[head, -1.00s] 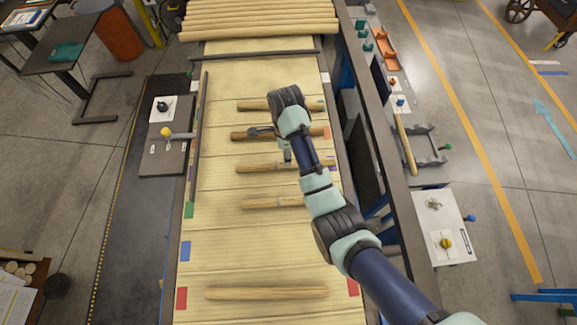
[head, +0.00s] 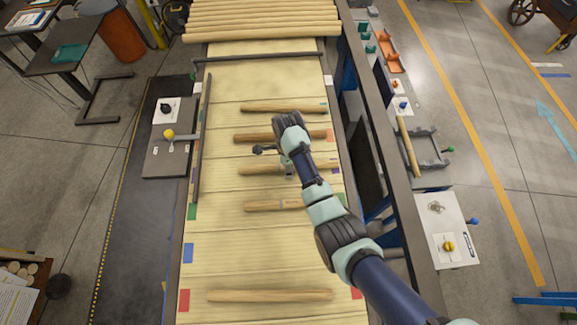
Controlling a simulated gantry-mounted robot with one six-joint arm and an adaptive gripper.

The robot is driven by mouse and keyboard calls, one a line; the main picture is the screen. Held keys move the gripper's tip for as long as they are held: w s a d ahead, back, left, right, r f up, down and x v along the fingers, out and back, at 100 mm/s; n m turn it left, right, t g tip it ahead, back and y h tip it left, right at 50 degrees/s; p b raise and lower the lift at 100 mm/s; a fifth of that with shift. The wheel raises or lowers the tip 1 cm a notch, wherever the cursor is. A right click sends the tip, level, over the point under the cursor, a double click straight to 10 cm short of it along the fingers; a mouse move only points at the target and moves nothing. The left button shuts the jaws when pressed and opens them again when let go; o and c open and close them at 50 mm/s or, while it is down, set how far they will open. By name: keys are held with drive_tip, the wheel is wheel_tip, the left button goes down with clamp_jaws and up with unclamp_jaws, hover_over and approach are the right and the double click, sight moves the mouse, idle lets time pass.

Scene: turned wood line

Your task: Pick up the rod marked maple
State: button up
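Several pale wooden rods lie crosswise on the slatted bed (head: 235,235). From far to near they are the first rod (head: 265,108), a darker second rod (head: 250,137), a third rod (head: 255,170), a fourth rod (head: 268,207) and a near rod (head: 268,296). I cannot read any marking, so I cannot tell which is maple. My gripper (head: 275,160) is open with its fingers spread, over the bed between the second and third rods. One fingertip shows left of the wrist, the other near the third rod. My arm hides the right parts of the third and fourth rods.
A stack of rods (head: 262,25) lies behind a dark crossbar (head: 257,57) at the far end. Dark rails bound the bed on both sides. A grey fixture (head: 168,150) with a yellow knob stands at left. Bed space between the fourth and near rods is clear.

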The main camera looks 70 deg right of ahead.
clamp_jaws()
drive_tip(key=shift+r, duration=0.15)
wheel_tip(320, 180, up, 10)
drive_tip(key=shift+d+f+p, duration=0.1)
drive_tip(key=shift+f+p, duration=0.15)
drive_tip(key=shift+p, duration=0.15)
wheel_tip(320, 180, up, 10)
drive_tip(key=p, duration=0.9)
drive_tip(key=shift+r, duration=0.15)
